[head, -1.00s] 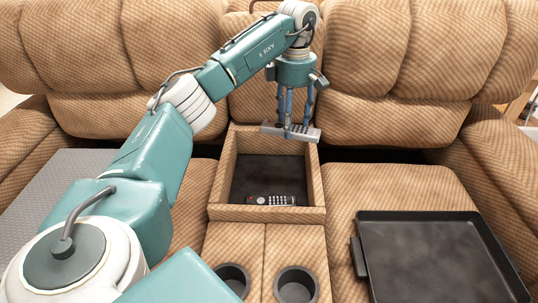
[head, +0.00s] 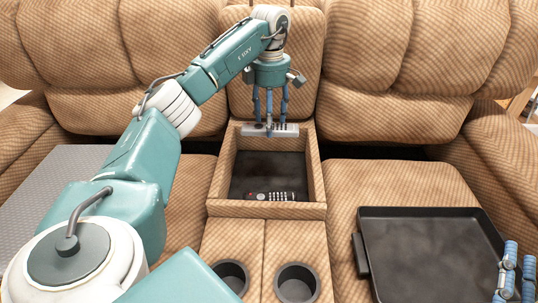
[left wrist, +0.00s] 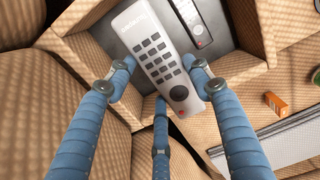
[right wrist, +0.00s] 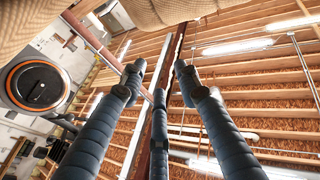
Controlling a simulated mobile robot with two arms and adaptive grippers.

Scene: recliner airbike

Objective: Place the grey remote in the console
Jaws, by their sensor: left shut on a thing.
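The grey remote (head: 284,130) is held crosswise in my left gripper (head: 270,128), at the back edge of the console. In the left wrist view, the fingers press both long sides of the grey remote (left wrist: 158,52), its buttons facing the camera. The console (head: 223,180) is an open, tan-walled compartment with a dark floor, between the two seats. Whether the remote touches the back wall cannot be told. My right gripper (head: 508,272) shows at the lower right; in the right wrist view its fingers (right wrist: 158,75) are apart and empty.
A second, dark remote (head: 272,196) lies at the front of the console floor; the rest of that floor is clear. Two cup holders (head: 297,283) are in front. A black tray (head: 430,222) lies on the right seat, a grey panel (head: 62,185) at the left.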

